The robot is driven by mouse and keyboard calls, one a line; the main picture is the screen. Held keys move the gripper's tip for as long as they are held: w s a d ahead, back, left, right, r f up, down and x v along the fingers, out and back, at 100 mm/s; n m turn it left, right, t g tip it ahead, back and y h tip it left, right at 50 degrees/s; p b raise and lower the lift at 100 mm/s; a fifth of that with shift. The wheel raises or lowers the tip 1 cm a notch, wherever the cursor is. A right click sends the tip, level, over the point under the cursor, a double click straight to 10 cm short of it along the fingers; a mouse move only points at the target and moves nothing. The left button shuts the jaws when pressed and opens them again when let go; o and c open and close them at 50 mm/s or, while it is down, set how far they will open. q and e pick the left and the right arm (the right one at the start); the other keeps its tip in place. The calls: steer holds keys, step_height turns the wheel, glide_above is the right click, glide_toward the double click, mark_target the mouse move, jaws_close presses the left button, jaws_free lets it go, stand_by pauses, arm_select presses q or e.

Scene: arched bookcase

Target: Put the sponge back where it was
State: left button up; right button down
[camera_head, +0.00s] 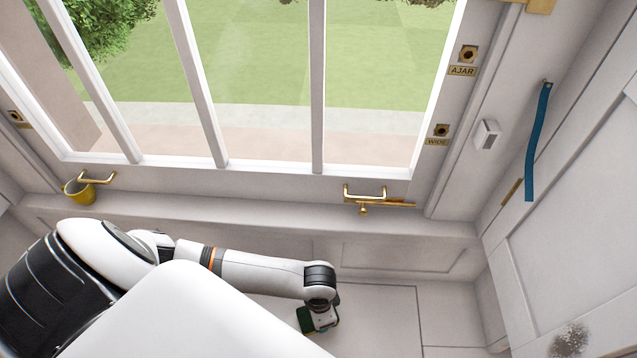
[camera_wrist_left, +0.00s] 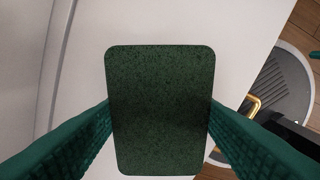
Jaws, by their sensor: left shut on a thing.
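The sponge (camera_wrist_left: 160,108) is a dark green speckled block with rounded corners. It fills the middle of the left wrist view, between the two green ridged fingers of my left gripper (camera_wrist_left: 160,130), which are shut on its sides. In the head view my left gripper (camera_head: 318,320) is at the lower middle, pointing down in front of the pale panelling below the window. A dark green part, which may be the sponge or a finger, shows there at its left side. My right gripper is not in view.
A brass handle (camera_head: 366,194) is on the window frame. A blue strap (camera_head: 538,140) hangs on the right wall. A grey ribbed round object (camera_wrist_left: 280,85) shows in the wrist view.

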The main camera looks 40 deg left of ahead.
arm_select(q)
steer(key=shift+f, duration=0.85)
steer(key=o, duration=0.9)
step_height(320, 180, up, 12)
steer(key=shift+r+p, duration=0.1)
steer(key=shift+p, duration=1.1)
